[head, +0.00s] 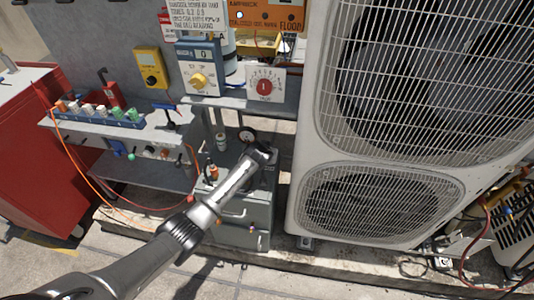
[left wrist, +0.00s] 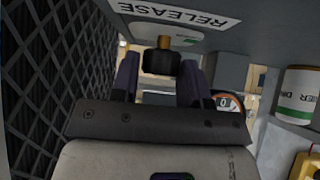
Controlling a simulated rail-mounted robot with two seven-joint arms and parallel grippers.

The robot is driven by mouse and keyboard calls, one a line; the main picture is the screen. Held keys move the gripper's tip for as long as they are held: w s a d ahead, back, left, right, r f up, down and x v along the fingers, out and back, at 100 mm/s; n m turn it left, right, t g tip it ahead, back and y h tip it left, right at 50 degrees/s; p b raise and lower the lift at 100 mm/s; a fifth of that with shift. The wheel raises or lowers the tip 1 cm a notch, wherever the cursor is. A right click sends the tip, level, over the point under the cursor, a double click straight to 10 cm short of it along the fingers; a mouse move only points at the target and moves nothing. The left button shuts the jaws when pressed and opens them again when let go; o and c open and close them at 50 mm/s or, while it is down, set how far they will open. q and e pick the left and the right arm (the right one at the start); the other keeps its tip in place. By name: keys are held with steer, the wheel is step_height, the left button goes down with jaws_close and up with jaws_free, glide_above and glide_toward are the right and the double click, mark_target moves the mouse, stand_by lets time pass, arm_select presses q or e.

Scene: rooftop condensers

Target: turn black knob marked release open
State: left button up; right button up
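The black knob (left wrist: 161,62), with a brass-coloured stem, shows in the left wrist view below a white label reading RELEASE (left wrist: 183,14), which appears upside down there. My left gripper (left wrist: 160,75) has its two dark fingers spread, one on each side of the knob. Whether the fingers touch the knob is hard to tell. In the head view my left arm reaches in from the lower left, and its gripper (head: 266,152) is at the top of the grey cabinet (head: 247,210). The knob is hidden there by the arm. My right gripper is not in view.
A large condenser unit (head: 308,160) stands close to the right of my gripper, and its grille (left wrist: 40,80) fills the left of the wrist view. A bench with small tools and a red cabinet (head: 40,150) stand left.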

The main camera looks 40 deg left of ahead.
arm_select(q)
steer(key=c, duration=0.5)
steer(key=n+y+p, duration=0.1)
steer(key=p, duration=0.1)
steer(key=shift+d+r+g+p, duration=0.15)
steer(key=shift+r+g+p, duration=0.05)
steer(key=shift+g+p, duration=0.1)
steer(key=shift+c, duration=0.2)
steer(key=shift+n, duration=0.5)
steer(key=shift+f+n+g+y, duration=0.2)
steer(key=shift+n+g+y, duration=0.2)
steer(key=shift+n+y, duration=0.2)
steer(key=o, duration=0.9)
steer(key=shift+r+p, duration=0.1)
steer(key=shift+p, duration=0.2)
